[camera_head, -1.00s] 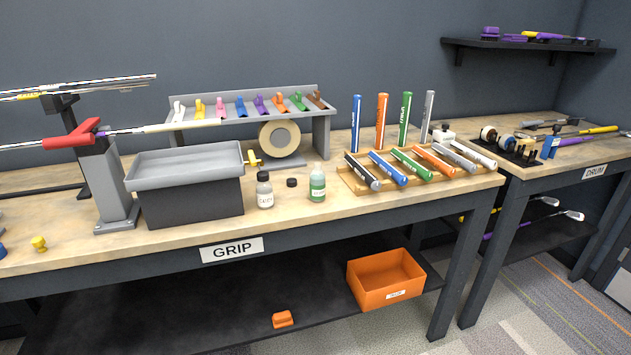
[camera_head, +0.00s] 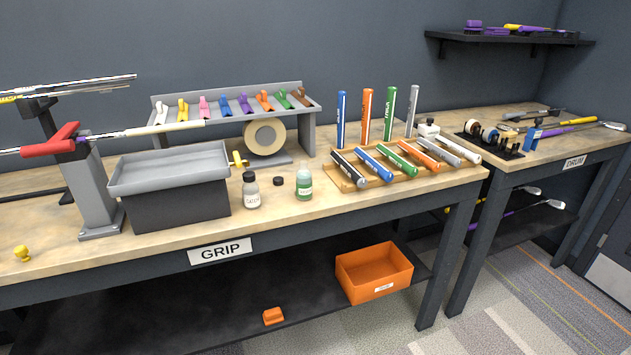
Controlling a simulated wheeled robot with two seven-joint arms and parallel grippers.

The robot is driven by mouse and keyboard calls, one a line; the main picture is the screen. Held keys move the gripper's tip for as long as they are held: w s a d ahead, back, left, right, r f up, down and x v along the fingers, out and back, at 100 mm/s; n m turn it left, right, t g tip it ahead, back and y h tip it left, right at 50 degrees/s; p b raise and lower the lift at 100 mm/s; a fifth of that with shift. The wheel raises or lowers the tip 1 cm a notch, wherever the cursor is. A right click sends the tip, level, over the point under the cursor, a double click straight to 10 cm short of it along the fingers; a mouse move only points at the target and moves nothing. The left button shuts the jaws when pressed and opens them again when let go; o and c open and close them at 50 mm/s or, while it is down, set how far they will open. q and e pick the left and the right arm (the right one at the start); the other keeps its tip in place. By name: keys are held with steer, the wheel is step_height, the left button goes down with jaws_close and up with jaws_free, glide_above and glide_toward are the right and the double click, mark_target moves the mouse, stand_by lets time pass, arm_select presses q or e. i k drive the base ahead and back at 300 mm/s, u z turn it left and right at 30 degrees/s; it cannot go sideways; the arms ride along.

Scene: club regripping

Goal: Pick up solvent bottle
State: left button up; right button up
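Two small bottles stand upright on the workbench (camera_head: 330,200) near its front edge. One is a clear or pale bottle (camera_head: 252,193) with a dark top and a white label. The other is a green bottle (camera_head: 304,183) with a pale top and a white label. The label print is too small to read surely, so I cannot tell which one is the solvent bottle. A small black cap (camera_head: 278,181) lies on the bench between and behind them. Neither of my grippers is in view.
A grey tray on a dark bin (camera_head: 172,190) stands left of the bottles. A tape roll (camera_head: 265,137) is behind them, and a wooden rack of grips (camera_head: 345,185) is to the right. A red-jawed vise (camera_head: 90,190) holds a club at left. Bench front by the bottles is clear.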

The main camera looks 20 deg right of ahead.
mark_target(304, 175)
steer(key=z, duration=0.45)
steer(key=i, duration=0.9)
steer(key=u, duration=0.5)
